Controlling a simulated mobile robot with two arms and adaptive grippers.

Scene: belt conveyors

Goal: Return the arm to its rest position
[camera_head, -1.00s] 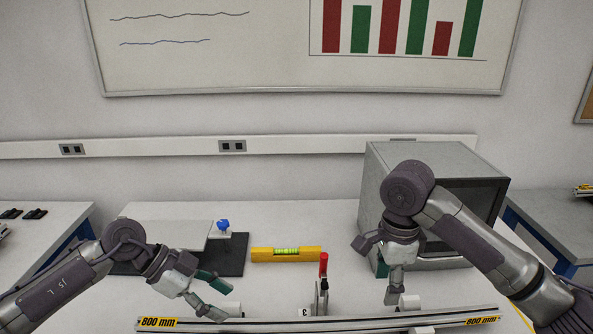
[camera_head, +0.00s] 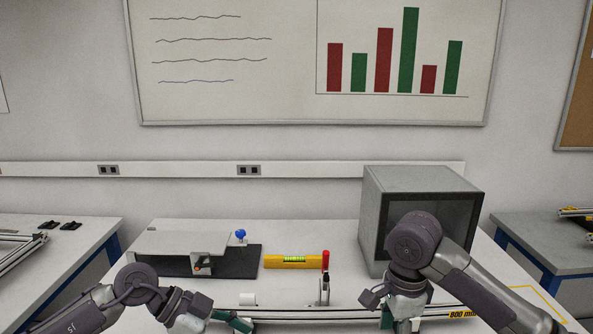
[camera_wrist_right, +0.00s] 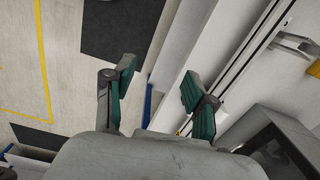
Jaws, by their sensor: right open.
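My right arm comes in from the right in the head view, bent, with its gripper (camera_head: 395,322) low in front of the grey box. That gripper is partly cut off by the bottom edge. In the right wrist view my right gripper (camera_wrist_right: 158,84) has its two green-padded fingers apart with nothing between them. My left arm comes in from the lower left, and its gripper (camera_head: 236,320) is low at the near end of the bench by the long rail (camera_head: 290,312). I cannot tell whether the left fingers are apart or closed.
A grey box with a dark front (camera_head: 375,215) stands at the bench's right. A yellow level (camera_head: 292,262), a red-handled clamp (camera_head: 325,262) and a dark plate fixture (camera_head: 240,266) lie on the bench. Side benches stand left (camera_head: 85,232) and right (camera_head: 530,230).

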